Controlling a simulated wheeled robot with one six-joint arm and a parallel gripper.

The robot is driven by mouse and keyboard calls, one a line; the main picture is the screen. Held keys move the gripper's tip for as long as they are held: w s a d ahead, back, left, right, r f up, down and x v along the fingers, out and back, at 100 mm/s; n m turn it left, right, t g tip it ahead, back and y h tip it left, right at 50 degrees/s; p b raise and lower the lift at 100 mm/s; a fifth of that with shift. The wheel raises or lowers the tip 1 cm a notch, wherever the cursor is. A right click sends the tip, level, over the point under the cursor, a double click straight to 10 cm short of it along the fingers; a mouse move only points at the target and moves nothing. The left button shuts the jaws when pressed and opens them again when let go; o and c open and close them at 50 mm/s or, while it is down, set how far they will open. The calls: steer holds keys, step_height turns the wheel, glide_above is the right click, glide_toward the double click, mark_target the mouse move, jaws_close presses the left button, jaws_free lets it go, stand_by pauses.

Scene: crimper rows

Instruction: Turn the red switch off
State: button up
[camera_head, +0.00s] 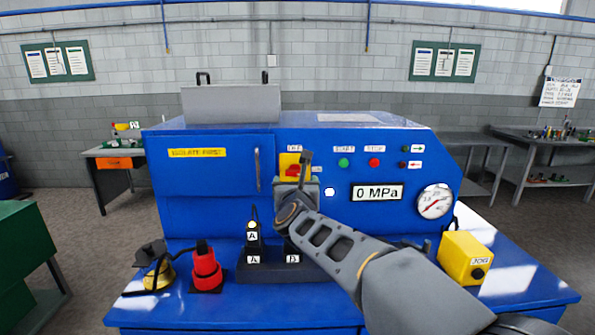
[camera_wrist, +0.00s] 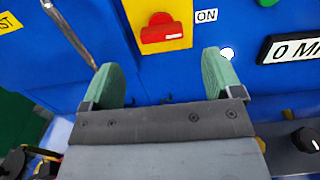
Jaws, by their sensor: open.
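The red switch (camera_wrist: 165,34) is a knob on a yellow plate (camera_wrist: 183,14) on the blue panel. In the wrist view its handle lies roughly sideways, in line with the ON label (camera_wrist: 206,16) to its right. In the head view the red switch (camera_head: 292,176) is partly hidden behind my gripper, with a label above its plate that seems to read OFF. My gripper (camera_wrist: 160,76) is open and empty. Its two green fingers point at the panel, below the switch in the wrist view and apart from it.
A green START button (camera_head: 343,163) and a red STOP button (camera_head: 374,163) sit right of the switch. A door handle (camera_head: 257,170) sticks out to its left. A red plug (camera_head: 205,268), dark block (camera_head: 262,268) and yellow JOG box (camera_head: 466,257) stand on the ledge.

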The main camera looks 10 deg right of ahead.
mark_target(295, 173)
steer(key=w, duration=0.2)
steer(key=w+d+p, duration=0.1)
steer(key=w, duration=0.2)
steer(key=w+p, duration=0.1)
steer(key=w, duration=0.2)
steer(key=shift+w+d, duration=0.1)
steer(key=shift+d, duration=0.3)
steer(key=shift+c, duration=0.4)
